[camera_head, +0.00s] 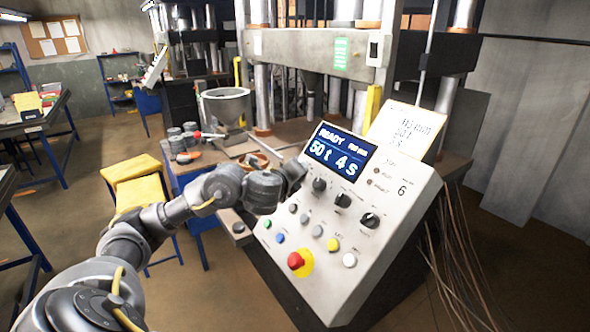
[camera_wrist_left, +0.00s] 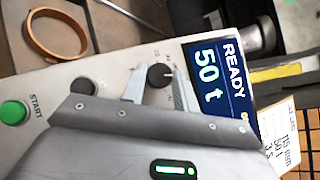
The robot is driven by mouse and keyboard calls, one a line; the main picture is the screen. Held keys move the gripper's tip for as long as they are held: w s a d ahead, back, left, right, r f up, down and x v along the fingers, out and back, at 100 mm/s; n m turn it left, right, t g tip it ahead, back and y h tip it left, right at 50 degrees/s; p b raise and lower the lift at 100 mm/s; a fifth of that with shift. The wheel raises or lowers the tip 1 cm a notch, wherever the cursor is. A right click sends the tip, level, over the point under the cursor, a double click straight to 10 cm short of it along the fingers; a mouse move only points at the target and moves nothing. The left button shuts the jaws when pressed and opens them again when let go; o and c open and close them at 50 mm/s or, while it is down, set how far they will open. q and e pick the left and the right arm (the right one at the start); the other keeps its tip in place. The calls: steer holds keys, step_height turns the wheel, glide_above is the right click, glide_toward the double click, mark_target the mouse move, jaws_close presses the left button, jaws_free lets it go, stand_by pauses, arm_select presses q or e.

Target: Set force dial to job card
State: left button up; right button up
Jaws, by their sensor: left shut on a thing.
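The white sloped control panel (camera_head: 345,240) carries a blue display (camera_head: 340,152) reading READY, 50 t, 4 s; its 50 t also shows in the left wrist view (camera_wrist_left: 207,78). My left gripper (camera_head: 298,172) reaches the panel's upper left, below the display. In the left wrist view its two fingers (camera_wrist_left: 158,84) are closed around a black dial (camera_wrist_left: 160,74). That dial is hidden behind the gripper in the head view. My right gripper is out of view.
More black dials (camera_head: 343,200) sit to the right of the gripper. Below are several coloured buttons and a red emergency stop (camera_head: 296,261) on yellow. A copper ring (camera_wrist_left: 57,34) lies beside the panel. A metal hopper (camera_head: 225,106) and a yellow stool (camera_head: 140,190) stand to the left.

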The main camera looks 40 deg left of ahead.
arm_select(q)
steer(key=o, duration=1)
steer(key=shift+c, duration=0.2)
steer(key=p+v, duration=0.4)
steer(key=v, duration=0.6)
steer(key=shift+s+p, duration=0.25)
steer(key=shift+p, duration=0.05)
steer(key=shift+s+d+r, duration=0.1)
steer(key=shift+s+d, duration=0.05)
steer(key=shift+s, duration=0.1)
steer(key=shift+w, duration=0.1)
